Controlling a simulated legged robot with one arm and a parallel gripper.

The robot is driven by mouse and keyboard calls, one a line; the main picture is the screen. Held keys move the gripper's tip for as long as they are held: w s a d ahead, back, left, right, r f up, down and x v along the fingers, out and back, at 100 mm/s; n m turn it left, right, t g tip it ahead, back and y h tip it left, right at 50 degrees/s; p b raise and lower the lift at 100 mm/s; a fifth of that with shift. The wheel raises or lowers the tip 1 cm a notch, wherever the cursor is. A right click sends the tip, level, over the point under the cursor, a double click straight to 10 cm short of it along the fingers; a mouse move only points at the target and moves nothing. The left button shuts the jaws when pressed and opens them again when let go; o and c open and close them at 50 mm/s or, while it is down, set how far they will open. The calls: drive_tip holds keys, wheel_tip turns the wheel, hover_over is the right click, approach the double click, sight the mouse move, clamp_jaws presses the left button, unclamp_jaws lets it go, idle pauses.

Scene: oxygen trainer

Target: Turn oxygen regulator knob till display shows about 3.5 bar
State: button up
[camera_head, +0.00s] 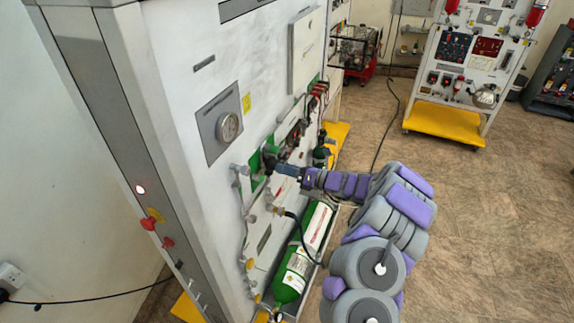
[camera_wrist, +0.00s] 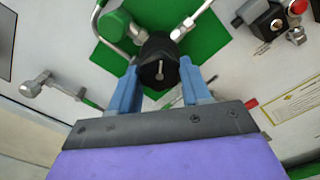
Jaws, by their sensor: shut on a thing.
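The oxygen regulator knob (camera_wrist: 158,62) is black, on a green square plate (camera_wrist: 215,40) on the white panel. In the wrist view it sits between the two blue fingers of my gripper (camera_wrist: 160,82), which is shut on it. In the head view my gripper (camera_head: 283,169) reaches the green plate (camera_head: 256,162) on the panel, and the fingers largely hide the knob there. No bar figure is legible in either view.
Metal pipes and fittings (camera_wrist: 112,25) run beside the knob. A green oxygen cylinder (camera_head: 292,272) with a black hose lies below my arm. A second trainer panel with a yellow base (camera_head: 447,122) stands at the back right. The brown floor (camera_head: 495,220) at right is clear.

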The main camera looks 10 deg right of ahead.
drive_tip(key=shift+w+r+m+p, duration=0.1)
drive_tip(key=shift+m+p, duration=0.55)
drive_tip(key=shift+m, duration=1.05)
drive_tip(key=o, duration=0.7)
drive_tip(key=shift+o, duration=0.8)
drive_tip(key=shift+w+f, duration=0.2)
drive_tip(key=shift+o, duration=1)
drive_tip(key=shift+s+d, duration=0.1)
drive_tip(key=shift+r, duration=0.1)
drive_tip(key=shift+s, duration=0.1)
